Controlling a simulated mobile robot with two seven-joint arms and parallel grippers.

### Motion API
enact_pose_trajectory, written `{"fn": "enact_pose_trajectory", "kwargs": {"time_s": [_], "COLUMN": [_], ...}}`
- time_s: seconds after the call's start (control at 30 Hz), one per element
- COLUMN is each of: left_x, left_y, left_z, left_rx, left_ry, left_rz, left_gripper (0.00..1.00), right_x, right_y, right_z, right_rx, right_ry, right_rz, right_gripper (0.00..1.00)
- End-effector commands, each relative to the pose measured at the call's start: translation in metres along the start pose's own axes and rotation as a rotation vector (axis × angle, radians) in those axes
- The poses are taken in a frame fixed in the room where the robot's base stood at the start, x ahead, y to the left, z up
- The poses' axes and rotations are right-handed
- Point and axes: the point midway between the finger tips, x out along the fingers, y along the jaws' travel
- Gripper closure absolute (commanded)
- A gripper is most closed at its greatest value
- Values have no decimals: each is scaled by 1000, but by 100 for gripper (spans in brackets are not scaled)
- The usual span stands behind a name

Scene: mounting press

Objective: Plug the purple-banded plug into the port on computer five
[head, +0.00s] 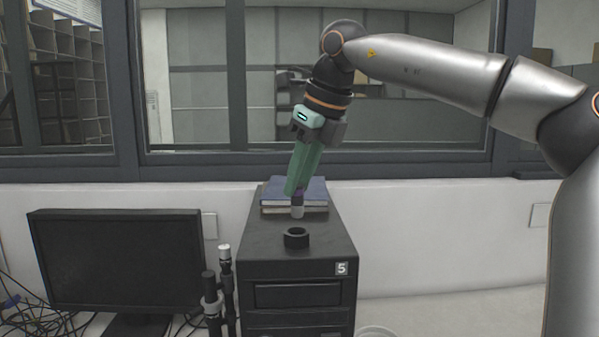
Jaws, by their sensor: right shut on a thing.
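My right gripper (300,188) reaches down over the computer with its green fingers tilted. It is shut on the purple-banded plug (297,210); a little purple shows just under the fingertips and a pale grey end points down. Computer five (260,265) is a dark tower with a "5" label on its front. The port (296,238), a black raised ring, is on its top. In the picture the plug's lower end is just above the ring, with a gap between them. I cannot tell exactly how high or how far behind it is. My left gripper is not in view.
A stack of books (295,191) lies at the back of the tower's top, behind the plug. A monitor (118,262) stands at the left. Loose cables lie at far left.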

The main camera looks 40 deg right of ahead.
Motion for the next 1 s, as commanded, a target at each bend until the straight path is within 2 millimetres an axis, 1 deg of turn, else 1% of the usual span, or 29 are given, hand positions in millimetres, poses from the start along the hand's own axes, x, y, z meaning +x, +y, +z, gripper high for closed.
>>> {"fn": "enact_pose_trajectory", "kwargs": {"time_s": [0.3,0.6,1.0], "left_x": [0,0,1], "left_y": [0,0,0], "left_z": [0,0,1], "left_rx": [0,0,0], "left_ry": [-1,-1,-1], "left_rz": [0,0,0], "left_gripper": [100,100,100], "right_x": [0,6,8], "right_y": [0,0,0], "right_z": [0,-2,-2], "right_rx": [0,1,1], "right_ry": [-1,0,-1], "right_rz": [0,1,1], "right_gripper": [100,100,100]}}
